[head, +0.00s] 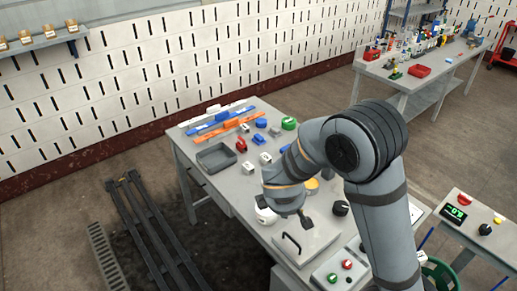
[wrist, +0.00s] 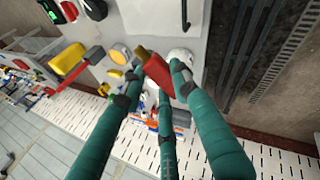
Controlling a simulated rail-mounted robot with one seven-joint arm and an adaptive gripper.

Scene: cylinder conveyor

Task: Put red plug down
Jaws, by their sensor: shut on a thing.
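In the wrist view my gripper (wrist: 156,82) has teal fingers with dark tips, closed around a red block-like piece, the red plug (wrist: 158,74). A brownish-yellow end sticks out beside it. In the head view my gripper (head: 303,219) hangs over the front part of the grey workbench (head: 222,185), close to a grey plate with a black handle (head: 291,243). The held plug cannot be made out in the head view. Whether it touches the surface below cannot be told.
A white round part (head: 265,214), a yellow disc (head: 311,185) and a black knob (head: 341,208) surround my gripper. A control box with green and red buttons (head: 340,271) is at the front. A grey tray (head: 216,157) and several coloured parts occupy the bench's far half.

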